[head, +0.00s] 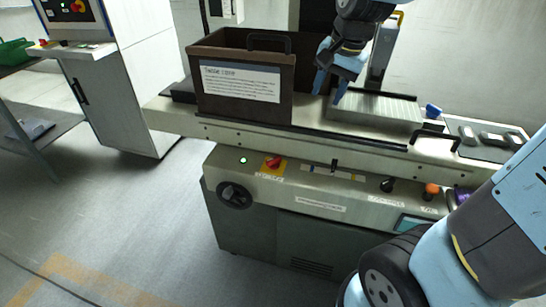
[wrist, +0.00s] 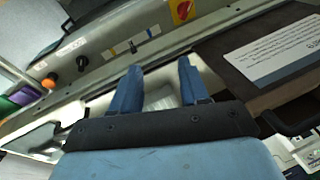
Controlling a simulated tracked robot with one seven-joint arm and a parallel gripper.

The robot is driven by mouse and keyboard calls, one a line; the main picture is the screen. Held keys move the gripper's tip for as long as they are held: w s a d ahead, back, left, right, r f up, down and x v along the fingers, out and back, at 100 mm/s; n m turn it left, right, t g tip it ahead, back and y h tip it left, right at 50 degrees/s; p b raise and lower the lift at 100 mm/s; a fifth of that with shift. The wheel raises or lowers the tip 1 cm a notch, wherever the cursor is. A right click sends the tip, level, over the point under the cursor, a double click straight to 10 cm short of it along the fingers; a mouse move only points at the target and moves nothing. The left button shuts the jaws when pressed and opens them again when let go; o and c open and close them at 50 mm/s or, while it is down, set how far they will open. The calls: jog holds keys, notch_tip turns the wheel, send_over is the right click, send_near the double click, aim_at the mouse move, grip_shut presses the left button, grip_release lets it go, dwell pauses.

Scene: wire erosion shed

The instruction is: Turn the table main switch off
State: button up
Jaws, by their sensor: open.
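A red rotary switch on a yellow plate (head: 273,163) sits on the sloped front panel of the machine table, with a label under it too small to read for certain. Its red handle looks tilted; its exact position is unclear. A lit green lamp (head: 243,160) is just left of it. The switch also shows at the top edge of the wrist view (wrist: 182,10), partly cut off. My gripper (head: 328,95) is open and empty, fingers down, above the table top behind the panel, up and right of the switch and apart from it. Its blue fingers show in the wrist view (wrist: 160,68).
A brown bin with a white notice (head: 240,84) stands left of my gripper; a ribbed metal block (head: 375,108) lies right. A rail and black handle (head: 435,134) run along the table front. The panel also holds a black dial (head: 235,195), black knob and orange button (head: 431,189).

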jog(key=w+a+f+m+g, duration=0.2)
jog(key=w+a+f+m, duration=0.1)
jog(key=w+a+f, duration=0.35)
jog(key=m+h, duration=0.2)
jog(key=m, duration=0.2)
send_near(273, 159)
jog(key=shift+g, duration=0.3)
jog(key=f, duration=0.9)
jog(key=shift+w, duration=0.25)
grip_shut()
jog(key=shift+d, duration=0.25)
jog(key=shift+a, duration=0.15)
